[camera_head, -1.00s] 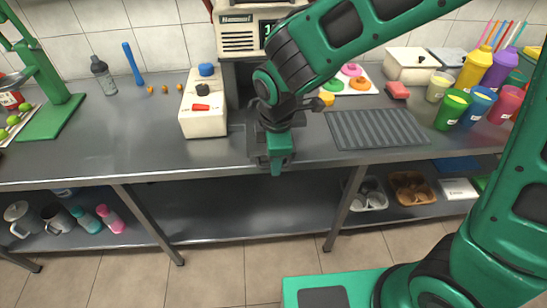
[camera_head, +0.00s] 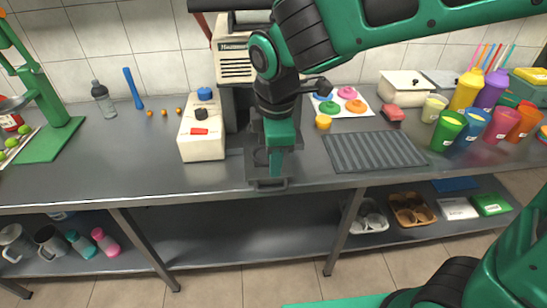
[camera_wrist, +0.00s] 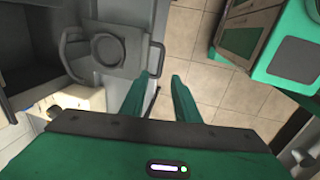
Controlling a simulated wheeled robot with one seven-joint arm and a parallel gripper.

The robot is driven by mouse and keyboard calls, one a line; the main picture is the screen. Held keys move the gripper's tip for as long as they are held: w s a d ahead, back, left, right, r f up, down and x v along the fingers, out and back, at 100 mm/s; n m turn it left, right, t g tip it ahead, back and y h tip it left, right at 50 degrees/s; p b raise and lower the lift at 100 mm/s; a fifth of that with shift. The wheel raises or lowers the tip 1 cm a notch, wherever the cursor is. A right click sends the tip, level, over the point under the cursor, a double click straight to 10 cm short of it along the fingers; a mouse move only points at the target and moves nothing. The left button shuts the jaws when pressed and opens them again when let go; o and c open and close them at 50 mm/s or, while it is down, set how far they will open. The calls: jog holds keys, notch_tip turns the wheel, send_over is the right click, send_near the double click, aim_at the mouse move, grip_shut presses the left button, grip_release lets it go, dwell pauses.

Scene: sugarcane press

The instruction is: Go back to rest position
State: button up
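My gripper (camera_head: 275,168) hangs pointing down in front of the press machine (camera_head: 237,65), above the front edge of the counter. In the wrist view the two green fingers (camera_wrist: 163,78) stand apart with nothing between them, so it is open and empty. The machine's grey base (camera_head: 268,184) shows below the gripper; in the wrist view its plate with a round recess (camera_wrist: 106,47) lies left of the fingers. A grey bar handle (camera_wrist: 155,62) shows close to the left fingertip; I cannot tell whether they touch. My arm hides part of the machine.
A white control box (camera_head: 202,128) stands left of the machine. A ribbed grey mat (camera_head: 373,151) and several coloured cups (camera_head: 448,130) are to the right. A green hand press (camera_head: 50,125) is at the far left. Floor (camera_head: 230,287) is free before the counter.

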jog(key=d+m+h, duration=0.1)
jog(key=d+m, duration=0.9)
jog(key=d, duration=1)
jog(key=s+d+f+m+g+y, duration=0.1)
jog(key=s+d+m+g, duration=0.1)
jog(key=s+d+m, duration=1.3)
jog(key=shift+s+d, duration=0.95)
jog(key=shift+s, duration=0.15)
jog(key=shift+w+f, duration=0.25)
jog(key=shift+w, duration=0.4)
